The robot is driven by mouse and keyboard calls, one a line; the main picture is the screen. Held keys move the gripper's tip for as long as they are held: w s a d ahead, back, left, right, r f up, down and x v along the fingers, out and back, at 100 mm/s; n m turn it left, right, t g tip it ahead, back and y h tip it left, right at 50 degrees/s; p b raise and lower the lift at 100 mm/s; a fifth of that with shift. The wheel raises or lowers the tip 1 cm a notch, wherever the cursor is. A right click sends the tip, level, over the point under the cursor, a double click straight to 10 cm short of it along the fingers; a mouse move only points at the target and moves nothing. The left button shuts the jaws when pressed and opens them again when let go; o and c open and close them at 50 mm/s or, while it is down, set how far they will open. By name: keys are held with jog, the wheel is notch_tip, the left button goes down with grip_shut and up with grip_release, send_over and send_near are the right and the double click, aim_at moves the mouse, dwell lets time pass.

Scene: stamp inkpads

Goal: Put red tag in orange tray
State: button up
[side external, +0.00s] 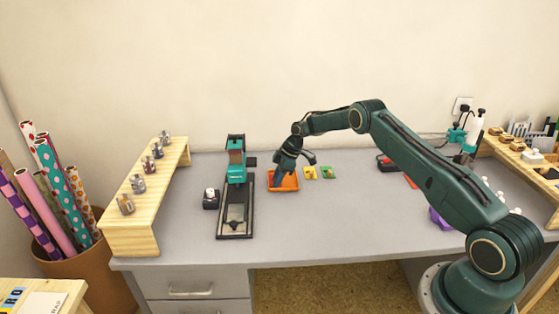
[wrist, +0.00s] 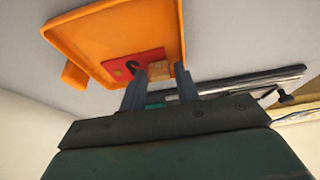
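The red tag (wrist: 133,64) lies over the floor of the orange tray (wrist: 90,32) in the wrist view, a dark mark and a small tan block on it. My gripper (wrist: 160,76) points down at the tray, with its two fingers apart on either side of the tan block. The fingers look clear of the block, though the gaps are narrow. In the side view, my gripper (side external: 279,180) is over the left part of the orange tray (side external: 286,188), and I cannot make out the red tag there.
The front middle of the desk is clear.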

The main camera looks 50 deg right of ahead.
jog(key=shift+r, duration=0.15)
jog(key=v, duration=1.2)
dwell(0.7)
jog(key=s+a+r+m+h, duration=0.1)
jog(key=s+a+r, duration=0.1)
jog(key=a+r, duration=0.35)
jog(key=s+a+r+m, duration=0.1)
jog(key=s+a+r, duration=0.1)
jog(key=r, duration=0.7)
jog(key=s+a+r+m+t+h, duration=0.1)
jog(key=s+a+r+m, duration=0.1)
jog(key=s+a+r, duration=0.8)
jog(key=s+a+m, duration=0.2)
jog(key=s, duration=1.2)
jog(key=s+a+m+t+h, duration=0.1)
jog(key=s+a+m, duration=0.1)
jog(key=s, duration=1.2)
jog(key=shift+s+a+f+m, duration=0.2)
jog(key=shift+s+f+m, duration=0.1)
jog(key=shift+f+m, duration=0.15)
